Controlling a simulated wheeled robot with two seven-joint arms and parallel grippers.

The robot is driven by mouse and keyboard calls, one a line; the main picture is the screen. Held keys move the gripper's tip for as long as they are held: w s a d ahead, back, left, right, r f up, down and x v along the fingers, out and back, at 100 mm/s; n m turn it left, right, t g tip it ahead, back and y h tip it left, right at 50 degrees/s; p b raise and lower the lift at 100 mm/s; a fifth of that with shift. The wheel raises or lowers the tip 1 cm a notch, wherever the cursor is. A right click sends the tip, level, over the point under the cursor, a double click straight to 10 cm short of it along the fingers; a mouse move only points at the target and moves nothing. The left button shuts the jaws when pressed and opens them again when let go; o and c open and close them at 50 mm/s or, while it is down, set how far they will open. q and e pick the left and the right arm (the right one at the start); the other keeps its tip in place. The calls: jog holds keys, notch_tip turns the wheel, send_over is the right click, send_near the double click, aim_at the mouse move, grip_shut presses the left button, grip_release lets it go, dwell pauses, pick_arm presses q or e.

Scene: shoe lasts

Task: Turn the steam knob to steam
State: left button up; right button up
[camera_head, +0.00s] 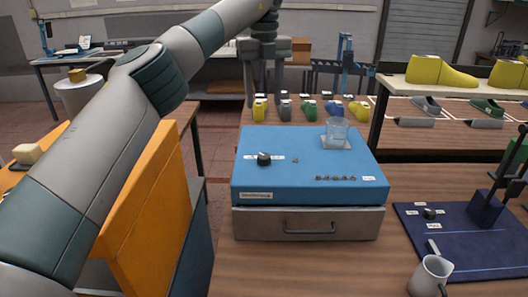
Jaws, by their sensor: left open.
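Two black knobs show, and I cannot read the labels to tell which is the steam knob. One knob (264,158) is on top of the light blue box (300,185), between small white labels. The other knob (429,213) is on the dark blue board (465,250) at the right, with white labels around it. My left gripper (264,88) hangs fingers down beyond the blue box, above and behind it. It is open, with nothing seen between its fingers, and is apart from both knobs. My right gripper is not in view.
A clear glass (337,132) stands on the blue box. A white mug (431,277) stands at the board's front, and a dark upright fixture (487,208) at its right. Colored shoe lasts (308,109) line the back. An orange panel (150,220) stands at left.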

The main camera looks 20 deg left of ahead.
pick_arm(q)
jog(key=shift+f, duration=0.15)
send_over(264, 155)
notch_tip(264, 155, down, 5)
notch_tip(264, 155, down, 12)
jog(key=p, duration=0.4)
jog(key=shift+s+f, duration=0.1)
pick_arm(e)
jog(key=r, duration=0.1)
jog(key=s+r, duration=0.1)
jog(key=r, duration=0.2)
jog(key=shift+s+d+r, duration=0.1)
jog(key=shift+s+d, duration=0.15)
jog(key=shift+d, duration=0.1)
pick_arm(q)
jog(key=c, duration=1)
